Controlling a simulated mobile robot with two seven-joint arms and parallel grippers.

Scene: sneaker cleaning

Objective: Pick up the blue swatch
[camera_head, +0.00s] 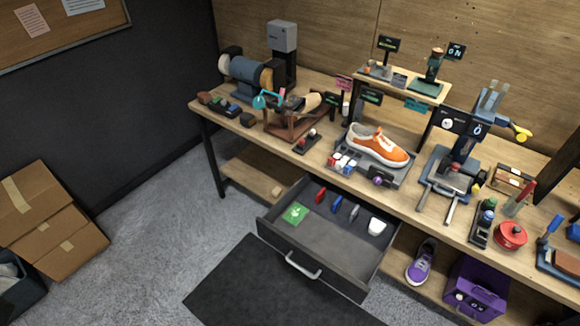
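An open grey drawer (290,242) sticks out below the workbench. In it, a small blue piece (337,203) lies near the back, between a red piece (320,196) and a grey piece (354,213). The blue piece may be the blue swatch; it is too small to tell. Small red, white and blue blocks (343,163) also stand on the bench beside an orange and white sneaker (377,145). Neither gripper is in view.
The drawer also holds a green card (295,213) and a white item (376,226); its front middle is bare. The wooden bench (400,200) is crowded with tools. A purple shoe (421,262) and purple box (475,289) sit below. A black mat (250,295) lies on the floor.

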